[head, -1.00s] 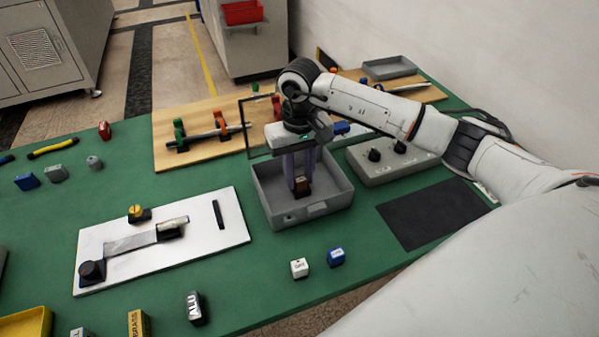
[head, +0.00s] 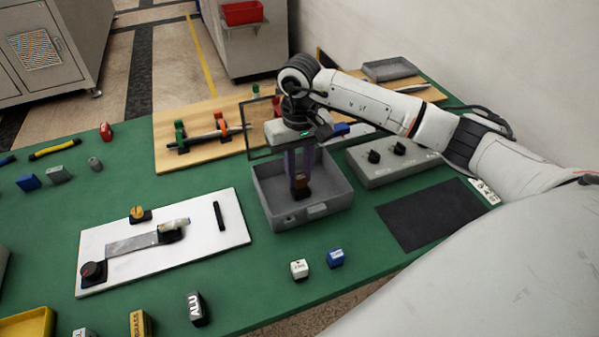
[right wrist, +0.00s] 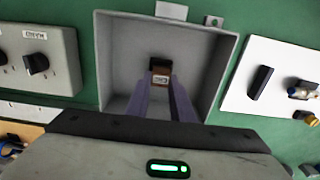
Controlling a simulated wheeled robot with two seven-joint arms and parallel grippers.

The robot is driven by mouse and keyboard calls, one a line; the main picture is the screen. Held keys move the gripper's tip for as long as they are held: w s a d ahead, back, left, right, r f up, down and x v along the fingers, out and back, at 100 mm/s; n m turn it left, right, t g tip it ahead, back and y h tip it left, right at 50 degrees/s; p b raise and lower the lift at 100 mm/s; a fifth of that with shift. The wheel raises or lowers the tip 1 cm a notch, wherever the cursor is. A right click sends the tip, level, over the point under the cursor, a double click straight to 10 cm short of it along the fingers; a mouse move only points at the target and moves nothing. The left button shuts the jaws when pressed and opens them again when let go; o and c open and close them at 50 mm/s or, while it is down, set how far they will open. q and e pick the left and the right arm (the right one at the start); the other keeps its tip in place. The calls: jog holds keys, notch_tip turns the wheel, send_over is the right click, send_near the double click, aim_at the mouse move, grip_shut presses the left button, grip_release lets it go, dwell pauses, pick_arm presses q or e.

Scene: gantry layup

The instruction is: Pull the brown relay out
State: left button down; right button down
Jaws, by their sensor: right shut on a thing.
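The brown relay (head: 300,182) is inside the grey open box (head: 321,209), above a small dark block that looks like its socket (head: 302,194). My right gripper (head: 300,176) reaches down into the box from above, with its purple fingers shut on the relay. In the right wrist view the relay (right wrist: 160,68) sits between the fingertips (right wrist: 161,84), with a pale label facing the camera. The fingers and the view angle hide whether the relay still touches the socket. My left gripper is not in view.
The box walls surround the gripper, and a clear framed lid (head: 259,128) stands at its back left. A grey knob panel (head: 385,163) is to the right. A white board (head: 120,223) lies to the left. White and blue cubes (head: 335,257) stand in front.

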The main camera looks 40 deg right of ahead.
aim_at(300, 174)
jog(key=shift+r+p, duration=0.35)
jog(key=shift+r, duration=0.4)
dwell(0.3)
jog(key=shift+r+p, duration=0.35)
jog(key=shift+r, duration=1.35)
